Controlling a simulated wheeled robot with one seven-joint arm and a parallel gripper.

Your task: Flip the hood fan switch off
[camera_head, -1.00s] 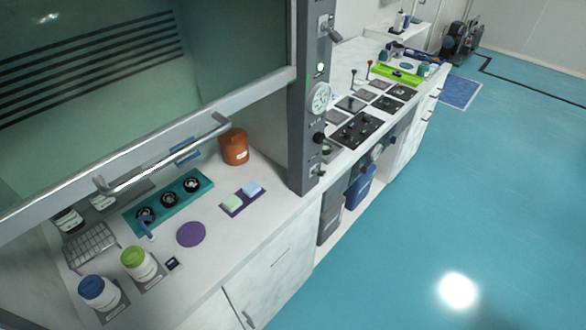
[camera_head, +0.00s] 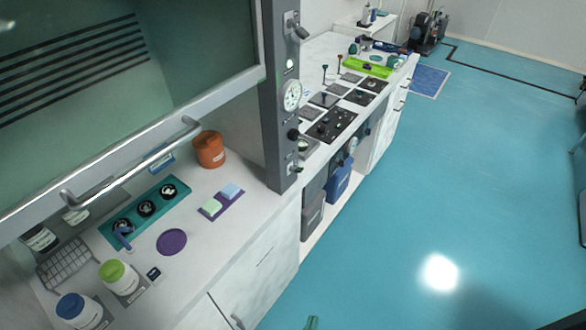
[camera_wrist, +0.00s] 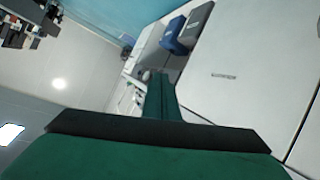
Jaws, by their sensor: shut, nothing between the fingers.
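The fume hood's grey post (camera_head: 270,110) stands left of centre in the head view. It carries a toggle-like lever (camera_head: 297,27) at the top, a lit green lamp (camera_head: 289,64), a round white gauge (camera_head: 292,95), a black knob (camera_head: 293,134) and a small fitting (camera_head: 292,169) low down. I cannot read which one is the fan switch. My gripper (camera_wrist: 160,85) is green, shut and empty in the wrist view, facing the white cabinets and floor.
The raised glass sash has a bar handle (camera_head: 135,165). Inside the hood are an orange jar (camera_head: 209,150), a teal rack (camera_head: 145,210) and lidded bottles. A blue bin (camera_head: 340,182) and grey bin (camera_head: 312,215) sit under the bench. The teal floor (camera_head: 480,190) at right is open.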

